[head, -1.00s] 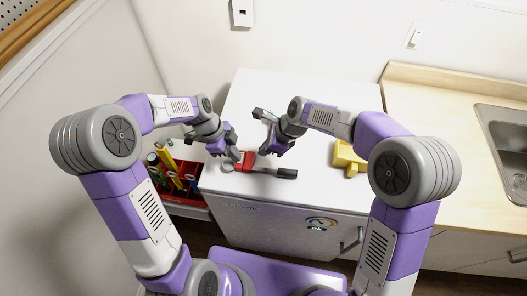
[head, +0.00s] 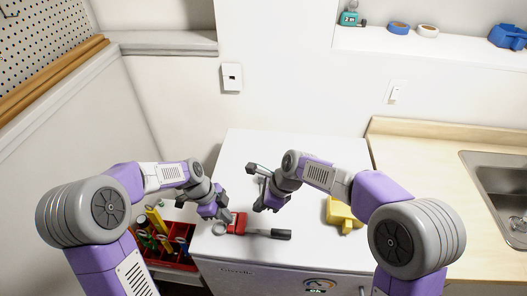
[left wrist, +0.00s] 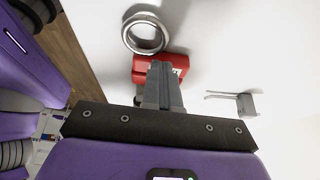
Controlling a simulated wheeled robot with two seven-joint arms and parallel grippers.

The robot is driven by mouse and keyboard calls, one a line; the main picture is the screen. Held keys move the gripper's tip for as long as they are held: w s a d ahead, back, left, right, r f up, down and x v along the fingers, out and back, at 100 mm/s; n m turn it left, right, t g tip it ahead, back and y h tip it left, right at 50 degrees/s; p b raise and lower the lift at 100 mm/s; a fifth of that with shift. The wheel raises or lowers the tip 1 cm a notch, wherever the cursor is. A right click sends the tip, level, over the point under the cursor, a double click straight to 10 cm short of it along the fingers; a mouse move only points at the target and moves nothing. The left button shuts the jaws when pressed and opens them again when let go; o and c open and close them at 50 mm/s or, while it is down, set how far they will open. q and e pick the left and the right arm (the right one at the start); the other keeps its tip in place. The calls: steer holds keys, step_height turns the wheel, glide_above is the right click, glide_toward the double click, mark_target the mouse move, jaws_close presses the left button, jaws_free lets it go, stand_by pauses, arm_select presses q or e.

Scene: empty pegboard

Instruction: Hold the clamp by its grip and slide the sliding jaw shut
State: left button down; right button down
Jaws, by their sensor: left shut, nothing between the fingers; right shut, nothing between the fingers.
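The clamp lies flat on the white cabinet top, with a red jaw part (head: 237,224) at its left and a dark grip (head: 272,234) pointing right. In the left wrist view the red part (left wrist: 178,64) shows behind my fingers, and the grip is hidden. My left gripper (head: 225,216) is shut and empty just left of the red part; its fingertips (left wrist: 158,70) overlap it in the wrist view, and I cannot tell whether they touch. My right gripper (head: 261,208) is shut and empty, above and behind the grip.
A silver ring (left wrist: 145,33) lies beside the red part. A yellow object (head: 342,214) stands to the right on the white top (head: 315,245). A red tool bin (head: 172,258) is at the left, and a wooden counter with a sink (head: 495,190) at the right.

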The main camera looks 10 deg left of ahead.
arm_select(q)
steer(key=shift+r+p, duration=0.55)
step_height(320, 180, up, 5)
steer(key=p, duration=0.2)
steer(key=shift+f+p, duration=0.1)
steer(key=shift+p, duration=0.3)
